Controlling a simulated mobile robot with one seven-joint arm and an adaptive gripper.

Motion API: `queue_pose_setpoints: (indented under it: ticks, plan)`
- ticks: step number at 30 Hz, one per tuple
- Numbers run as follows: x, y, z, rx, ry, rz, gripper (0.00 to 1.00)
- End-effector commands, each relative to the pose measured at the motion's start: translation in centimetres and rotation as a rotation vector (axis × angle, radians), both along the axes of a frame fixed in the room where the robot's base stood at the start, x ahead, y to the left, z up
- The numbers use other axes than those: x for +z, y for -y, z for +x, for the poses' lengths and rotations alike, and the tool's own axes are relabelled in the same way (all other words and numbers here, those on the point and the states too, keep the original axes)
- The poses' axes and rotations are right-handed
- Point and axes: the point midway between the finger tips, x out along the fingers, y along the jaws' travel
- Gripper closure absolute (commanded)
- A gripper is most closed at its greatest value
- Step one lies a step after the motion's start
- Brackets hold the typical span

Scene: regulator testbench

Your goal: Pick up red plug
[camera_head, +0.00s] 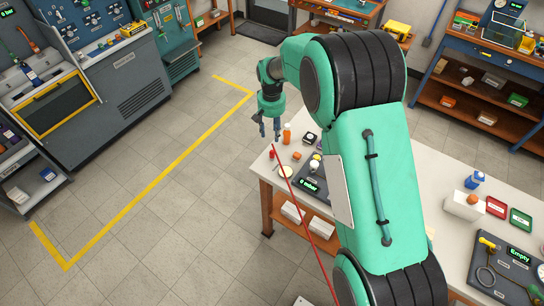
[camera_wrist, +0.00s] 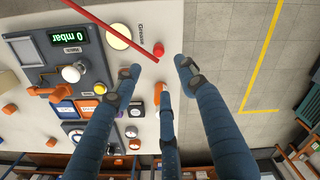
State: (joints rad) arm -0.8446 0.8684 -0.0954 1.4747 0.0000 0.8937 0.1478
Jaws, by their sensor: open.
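A small red piece, probably the red plug (camera_head: 271,154), sits near the left corner of the white-topped workbench (camera_head: 510,185). It also shows in the wrist view (camera_wrist: 158,49), beside the "Grease" label and a round pale disc (camera_wrist: 118,36). My gripper (camera_head: 269,133) is above that bench corner, fingers pointing down. In the wrist view its blue fingers (camera_wrist: 160,78) are spread and empty. The red piece lies just past the fingertips, between the left and right ones, apart from them.
A thin red line (camera_head: 307,222) crosses the bench from the corner. An orange bottle (camera_head: 287,134) and a dark gauge panel reading 0 mbar (camera_head: 313,180) are close by. Orange pieces (camera_wrist: 51,141) lie around. Floor left of the bench is clear.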

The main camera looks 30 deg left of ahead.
Motion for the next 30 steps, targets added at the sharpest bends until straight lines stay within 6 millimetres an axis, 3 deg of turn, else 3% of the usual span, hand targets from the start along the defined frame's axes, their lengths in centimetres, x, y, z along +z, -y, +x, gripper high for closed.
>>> queue_pose_setpoints:
  ticks: [18,30]
  plan:
    - [-7.7,0.1,0.0,0.0,-0.002,-0.001,0.58]
    - [-8.3,0.0,0.0,0.0,0.0,0.0,0.58]
